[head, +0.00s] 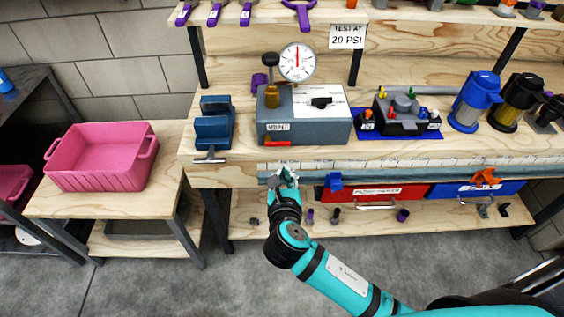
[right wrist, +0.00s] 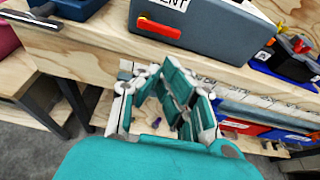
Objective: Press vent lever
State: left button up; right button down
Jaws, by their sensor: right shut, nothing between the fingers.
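The vent lever (head: 277,143) is a small red-orange handle on the front face of a grey test box (head: 300,134), under a label that reads VENT. My left gripper is out of view.
A pressure gauge (head: 297,62) stands above the box. A blue vise (head: 213,122) is to its left, and a blue mat (head: 372,136) with parts is to its right. A pink bin (head: 103,155) sits on the left table. Red and blue drawers (head: 378,193) hang under the bench.

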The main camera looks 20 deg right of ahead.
aim_at(281, 151)
jog(key=x, duration=0.9)
jog(key=shift+w+f+b, duration=0.15)
jog(key=shift+w+b, duration=0.2)
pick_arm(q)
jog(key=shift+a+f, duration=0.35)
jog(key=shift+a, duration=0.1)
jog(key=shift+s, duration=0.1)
